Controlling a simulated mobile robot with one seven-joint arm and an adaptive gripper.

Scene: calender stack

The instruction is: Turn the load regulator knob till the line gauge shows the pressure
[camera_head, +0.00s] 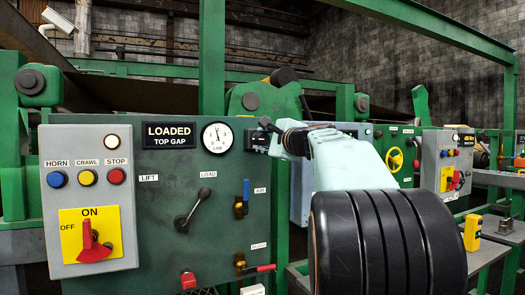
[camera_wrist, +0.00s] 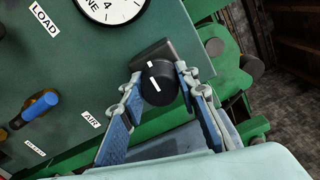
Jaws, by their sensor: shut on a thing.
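The load regulator knob (camera_wrist: 160,88) is black and round with a white mark, and it sticks out from a dark block on the green panel. My gripper (camera_wrist: 158,76) is shut on it, one blue-padded finger on each side. In the head view my gripper (camera_head: 270,126) is at the panel, right of the gauge, and the knob is hard to make out there. The white round line gauge (camera_head: 217,138) is unobstructed in the head view; its thin needle stands near vertical, but its exact reading is too small to tell. The gauge's lower part (camera_wrist: 112,8) shows in the wrist view.
A black LOADED TOP GAP sign (camera_head: 168,135) is left of the gauge. Below are a black LOAD lever (camera_head: 190,212), a blue-handled AIR valve (camera_head: 246,192) and a red-handled valve (camera_head: 262,268). A grey button box (camera_head: 90,200) is at left. Green frame parts stand close to my gripper.

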